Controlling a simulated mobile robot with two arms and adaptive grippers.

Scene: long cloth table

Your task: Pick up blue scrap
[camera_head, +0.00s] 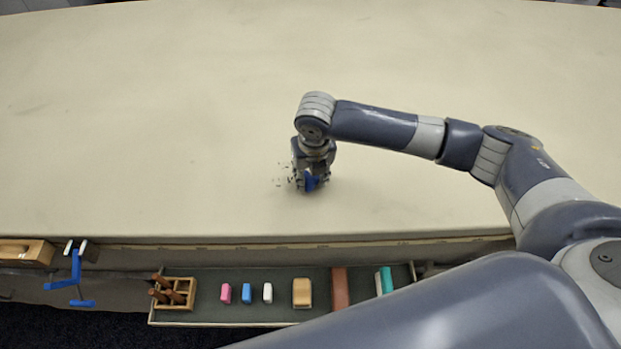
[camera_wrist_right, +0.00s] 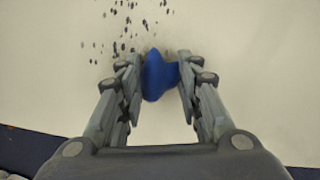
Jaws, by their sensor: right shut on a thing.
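The blue scrap (camera_head: 311,181) is at my right gripper (camera_head: 309,185), over the cream cloth table near its front edge. In the right wrist view the blue scrap (camera_wrist_right: 158,76) sits between the two fingers of my right gripper (camera_wrist_right: 160,80), which is shut on it. The gripper points down at the cloth. I cannot tell whether the scrap still touches the cloth. My left gripper is not in view.
Small dark crumbs (camera_head: 284,181) lie on the table (camera_head: 150,120) left of the gripper. Below the front edge, a tray (camera_head: 210,312) holds pink, blue and white blocks, a tan block and a wooden rack (camera_head: 178,290). A blue clamp (camera_head: 72,280) is at left. The tabletop is otherwise clear.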

